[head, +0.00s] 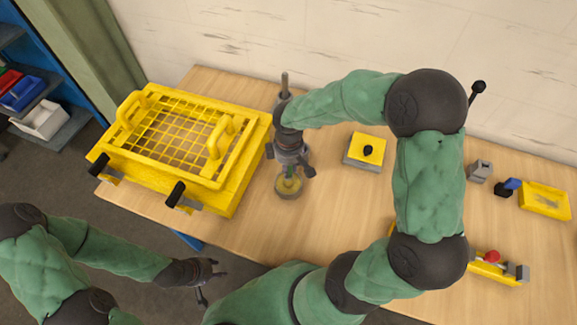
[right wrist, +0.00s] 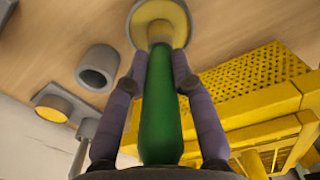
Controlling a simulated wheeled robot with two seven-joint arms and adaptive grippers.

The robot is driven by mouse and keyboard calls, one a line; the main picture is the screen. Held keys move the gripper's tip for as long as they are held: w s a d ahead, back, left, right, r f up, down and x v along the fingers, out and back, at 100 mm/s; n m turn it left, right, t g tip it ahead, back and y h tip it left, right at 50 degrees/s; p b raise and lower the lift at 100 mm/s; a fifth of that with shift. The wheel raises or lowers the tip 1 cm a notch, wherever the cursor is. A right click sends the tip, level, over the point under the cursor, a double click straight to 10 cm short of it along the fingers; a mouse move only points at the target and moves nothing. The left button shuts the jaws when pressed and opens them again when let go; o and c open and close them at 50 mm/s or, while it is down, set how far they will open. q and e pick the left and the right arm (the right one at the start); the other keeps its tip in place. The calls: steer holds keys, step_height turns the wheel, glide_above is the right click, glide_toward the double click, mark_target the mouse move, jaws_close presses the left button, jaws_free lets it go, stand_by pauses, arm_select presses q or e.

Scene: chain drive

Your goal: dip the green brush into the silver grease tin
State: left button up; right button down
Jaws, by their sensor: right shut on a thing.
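The green brush (right wrist: 159,110) is between the fingers of my right gripper (head: 291,170), which is shut on its handle. The brush points down. The silver grease tin (head: 287,194) stands on the table below the gripper, with yellow grease inside. In the right wrist view the tin (right wrist: 136,30) is at the top, and the brush's lower end lies within its rim. I cannot tell how deep the tip sits in the grease. My left gripper (head: 207,280) is open and empty, in front of the table's front edge.
A yellow mesh-topped case (head: 233,190) with handles stands left of the tin. A yellow block with a black knob (head: 367,151) is to its right. Further right are a grey block (head: 480,171), a blue-handled item (head: 507,187) and a yellow tray (head: 545,201). A wall runs behind.

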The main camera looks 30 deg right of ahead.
steer(key=shift+r+p, duration=2.9)
steer(key=shift+r, duration=0.6)
steer(key=shift+w+a+f+m, duration=0.25)
steer(key=shift+a+f+m, duration=0.05)
steer(key=shift+f, duration=0.1)
steer(key=w+a+f+m+b, duration=0.3)
steer(key=w+a+f+m, duration=0.2)
steer(key=f+m, duration=0.1)
steer(key=shift+w+a+f+m+b, duration=0.25)
steer(key=shift+a+m+b, duration=0.15)
steer(key=shift+m, duration=0.3)
